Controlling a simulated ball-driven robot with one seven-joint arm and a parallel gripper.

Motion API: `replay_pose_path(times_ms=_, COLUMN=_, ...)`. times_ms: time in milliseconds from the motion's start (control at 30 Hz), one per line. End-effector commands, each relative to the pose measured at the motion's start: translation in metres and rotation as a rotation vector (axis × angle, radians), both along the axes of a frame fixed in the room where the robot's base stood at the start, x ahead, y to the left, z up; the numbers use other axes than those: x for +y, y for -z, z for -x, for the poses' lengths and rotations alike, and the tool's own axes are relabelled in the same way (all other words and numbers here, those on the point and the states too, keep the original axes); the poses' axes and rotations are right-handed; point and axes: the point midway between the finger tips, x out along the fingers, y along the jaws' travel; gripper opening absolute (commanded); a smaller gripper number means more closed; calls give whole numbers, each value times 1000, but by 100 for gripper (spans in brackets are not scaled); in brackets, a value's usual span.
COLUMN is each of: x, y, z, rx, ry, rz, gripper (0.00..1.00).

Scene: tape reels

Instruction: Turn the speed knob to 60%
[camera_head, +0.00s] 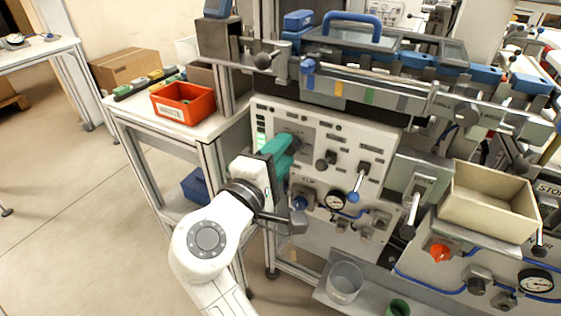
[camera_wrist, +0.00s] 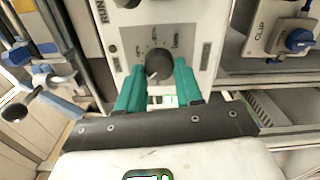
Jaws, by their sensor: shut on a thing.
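The speed knob (camera_wrist: 158,65) is a dark round knob with a pale pointer line, on a light panel with dial marks around it. The marks are too small to read. My gripper (camera_wrist: 158,74) has its two teal fingers on either side of the knob, shut on it. In the head view my gripper (camera_head: 290,143) reaches the upper left of the control panel (camera_head: 312,118), and its fingers hide most of the knob. A column of green lights (camera_head: 261,127) shows on the panel's left edge.
Two dark knobs or levers (camera_head: 326,159) and a blue-tipped lever (camera_head: 359,184) stick out right of my gripper. A red bin (camera_head: 183,103) stands on the left table. A beige bin (camera_head: 489,200) is at right. The floor at left is clear.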

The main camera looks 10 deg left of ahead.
Motion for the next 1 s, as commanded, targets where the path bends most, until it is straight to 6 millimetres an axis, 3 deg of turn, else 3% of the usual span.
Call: replay_pose_path(times_ms=1000, x=-1, y=4, z=1, rx=-317, ry=4, rz=-883, gripper=5)
